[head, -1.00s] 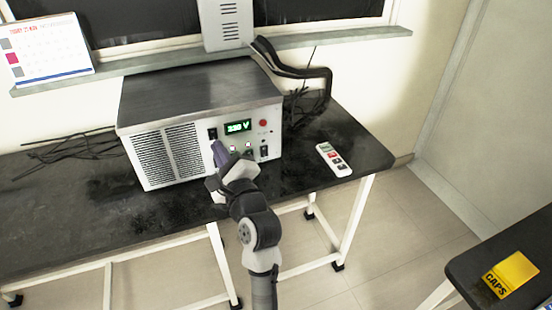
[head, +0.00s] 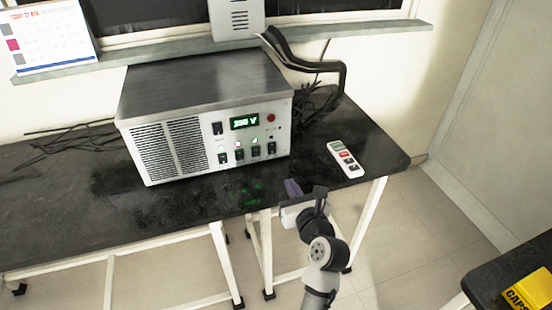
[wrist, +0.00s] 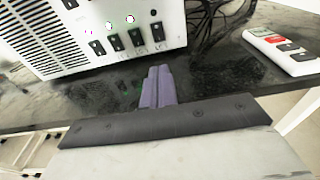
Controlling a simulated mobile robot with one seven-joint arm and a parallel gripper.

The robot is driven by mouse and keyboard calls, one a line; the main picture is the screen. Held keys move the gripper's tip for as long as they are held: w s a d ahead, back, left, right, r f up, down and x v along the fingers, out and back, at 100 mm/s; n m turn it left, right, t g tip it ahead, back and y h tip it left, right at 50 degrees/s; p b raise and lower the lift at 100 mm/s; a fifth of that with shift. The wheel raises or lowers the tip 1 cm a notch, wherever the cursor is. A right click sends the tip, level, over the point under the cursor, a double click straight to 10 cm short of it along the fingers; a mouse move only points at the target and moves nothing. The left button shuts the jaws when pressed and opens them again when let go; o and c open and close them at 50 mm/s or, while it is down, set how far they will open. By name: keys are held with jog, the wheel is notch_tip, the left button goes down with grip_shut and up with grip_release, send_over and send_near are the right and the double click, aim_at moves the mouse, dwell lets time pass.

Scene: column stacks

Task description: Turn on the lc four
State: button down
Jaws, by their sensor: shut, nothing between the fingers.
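The grey-white power box (head: 205,120) stands on the black bench with a lit green display (head: 244,122). Its lower front has a row of black rocker switches; the rightmost (head: 271,148) also shows in the wrist view (wrist: 157,32). In the wrist view, small lamps over the three switches to its left look lit, and the lamp (wrist: 153,12) over the rightmost looks dark. Labels are too small to read. My gripper (head: 291,188) is shut and empty, apart from the box, in front of and below the right end of the row. Its purple fingers show in the wrist view (wrist: 158,85).
A white remote (head: 345,158) with red and dark buttons lies on the bench (head: 60,190) to the right. Black cables (head: 315,80) hang behind the box. A yellow CAPS box (head: 528,290) sits on another table at lower right.

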aim_at(272, 153)
jog(key=p+x, duration=0.2)
jog(key=x, duration=1)
jog(key=shift+w, duration=0.15)
jog(key=shift+w+a+f, duration=0.1)
jog(key=shift+w+a, duration=0.15)
jog(key=shift+w, duration=0.35)
jog(key=shift+w+a+f+b, duration=0.15)
jog(key=shift+f+b, duration=0.15)
jog(key=shift+b, duration=0.15)
jog(key=shift+r, duration=0.3)
jog(key=shift+p, duration=0.3)
jog(key=shift+f, duration=0.1)
